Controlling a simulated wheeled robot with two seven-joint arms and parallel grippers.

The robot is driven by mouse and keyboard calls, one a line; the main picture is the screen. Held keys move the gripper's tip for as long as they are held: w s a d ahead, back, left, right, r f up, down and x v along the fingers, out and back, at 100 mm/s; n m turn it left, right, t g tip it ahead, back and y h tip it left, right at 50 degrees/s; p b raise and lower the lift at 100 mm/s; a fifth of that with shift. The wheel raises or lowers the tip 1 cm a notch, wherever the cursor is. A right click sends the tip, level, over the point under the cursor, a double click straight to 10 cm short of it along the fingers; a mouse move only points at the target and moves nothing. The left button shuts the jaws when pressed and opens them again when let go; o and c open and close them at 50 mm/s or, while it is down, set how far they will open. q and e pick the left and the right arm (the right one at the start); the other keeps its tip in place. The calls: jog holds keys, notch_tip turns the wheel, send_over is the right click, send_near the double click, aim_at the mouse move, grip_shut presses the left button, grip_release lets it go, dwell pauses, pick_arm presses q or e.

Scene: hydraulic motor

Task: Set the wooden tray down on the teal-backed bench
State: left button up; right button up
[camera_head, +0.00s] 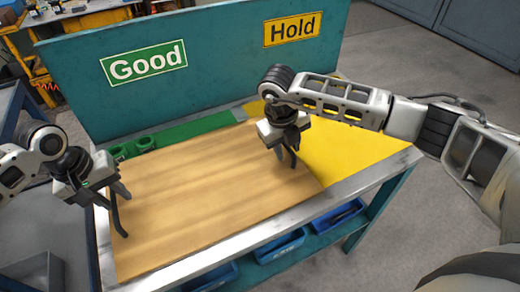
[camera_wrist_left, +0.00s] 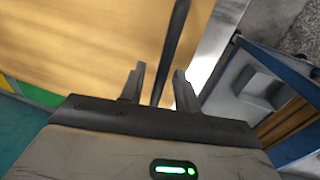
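The wooden tray (camera_head: 200,200) is a broad, flat tan sheet with wood grain. It lies over the middle of the teal-backed bench (camera_head: 386,172), and I cannot tell whether there is a gap beneath it. My left gripper (camera_head: 118,212) is at the tray's left side, pointing down. In the left wrist view its fingers (camera_wrist_left: 158,85) are apart, with a thin dark strip between them and clear space on both sides. The tan wood (camera_wrist_left: 80,45) fills much of that view. My right gripper (camera_head: 287,158) points down over the tray's right part, with its fingers apart and nothing visibly held.
The bench's teal back panel (camera_head: 220,55) carries a green Good sign (camera_head: 144,63) and a yellow Hold sign (camera_head: 292,29). A yellow area (camera_head: 355,150) is bare at right. Green round holders (camera_head: 130,148) stand at back left. Blue bins (camera_head: 280,246) sit below the front edge.

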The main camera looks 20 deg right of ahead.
jog(key=shift+r, duration=0.2)
pick_arm(q)
notch_tip(320, 180, up, 11)
jog(key=a, duration=0.2)
jog(key=shift+a+r, duration=0.15)
pick_arm(e)
notch_tip(320, 180, up, 12)
jog(key=a, duration=0.2)
jog(key=shift+s+a+f, duration=0.15)
jog(key=shift+a+f, duration=0.05)
jog(key=shift+f, duration=0.05)
pick_arm(q)
jog(key=shift+s, duration=0.15)
pick_arm(e)
jog(key=shift+f, duration=0.1)
